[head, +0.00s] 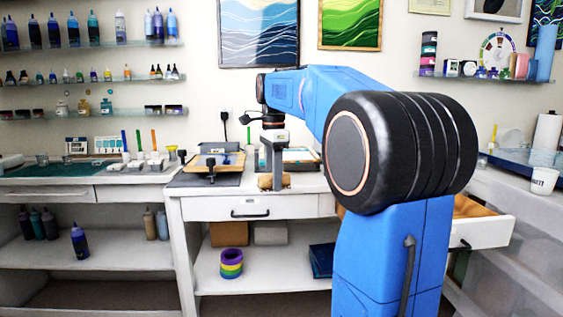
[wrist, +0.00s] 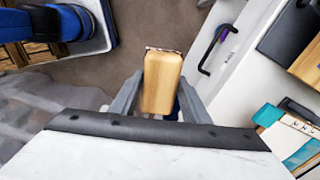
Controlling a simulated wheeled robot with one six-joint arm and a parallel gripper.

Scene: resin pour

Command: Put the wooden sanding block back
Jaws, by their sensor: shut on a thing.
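The wooden sanding block (head: 265,182) is pale wood with rounded edges. My gripper (head: 272,166) is shut on it and holds it in front of the white workbench's front edge, as seen in the head view. In the wrist view the block (wrist: 162,82) sits between the two grey fingers of my gripper (wrist: 160,98), with floor showing beyond it. Part of the block's far end and sides is hidden.
An open drawer (head: 487,229) with a wooden inside juts out at the right, partly behind my arm. The closed drawer (head: 272,208) has a black handle. Clamps and a dark mat (head: 205,180) lie on the bench. A striped tape stack (head: 231,264) stands on the lower shelf.

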